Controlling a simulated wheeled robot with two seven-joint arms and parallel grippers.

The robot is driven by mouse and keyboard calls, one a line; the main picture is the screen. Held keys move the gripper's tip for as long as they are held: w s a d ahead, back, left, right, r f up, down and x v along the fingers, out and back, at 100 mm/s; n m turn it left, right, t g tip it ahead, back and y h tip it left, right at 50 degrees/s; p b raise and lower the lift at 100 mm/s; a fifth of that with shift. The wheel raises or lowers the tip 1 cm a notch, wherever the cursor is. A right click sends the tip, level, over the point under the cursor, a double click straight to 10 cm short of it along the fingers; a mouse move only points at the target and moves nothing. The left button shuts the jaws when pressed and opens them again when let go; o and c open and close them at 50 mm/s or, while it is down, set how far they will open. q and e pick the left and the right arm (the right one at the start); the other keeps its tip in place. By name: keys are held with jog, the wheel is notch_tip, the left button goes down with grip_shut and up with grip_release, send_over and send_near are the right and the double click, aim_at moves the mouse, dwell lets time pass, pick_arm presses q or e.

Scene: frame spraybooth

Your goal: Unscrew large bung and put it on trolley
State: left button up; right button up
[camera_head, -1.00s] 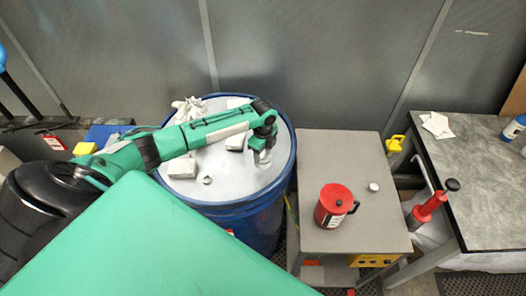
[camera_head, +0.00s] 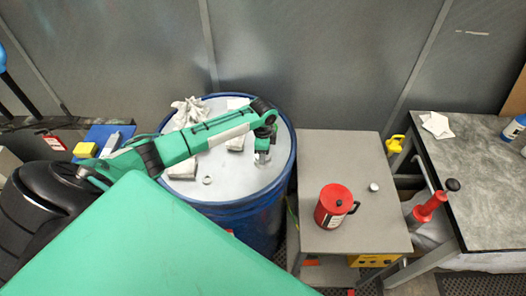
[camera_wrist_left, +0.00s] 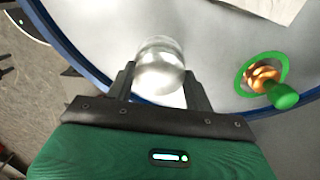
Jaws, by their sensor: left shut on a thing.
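The large bung (camera_wrist_left: 160,66) is a round, shiny silver piece at the drum's lid near its rim. My left gripper (camera_wrist_left: 158,88) is shut on it, a finger on each side. In the head view, my left gripper (camera_head: 262,157) points down over the right part of the blue drum's grey lid (camera_head: 235,178). The gripper largely hides the bung there, and I cannot tell whether it is lifted clear. The trolley (camera_head: 335,150), a grey-topped cart, stands just right of the drum. My right gripper is not in view.
On the trolley stand a red can (camera_head: 333,206) and a small white cap (camera_head: 374,187). The trolley's back half is clear. A crumpled white cloth (camera_head: 187,110) and blocks lie on the lid. A copper fitting with a green ring (camera_wrist_left: 262,76) sits near the rim.

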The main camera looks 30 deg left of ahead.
pick_arm(q)
jog(key=n, duration=0.3)
jog(key=shift+n, duration=0.3)
jog(key=n, duration=0.3)
jog(key=shift+n, duration=0.6)
jog(key=n, duration=0.4)
jog(key=shift+n, duration=0.3)
jog(key=o, duration=0.6)
jog(key=shift+o, duration=0.2)
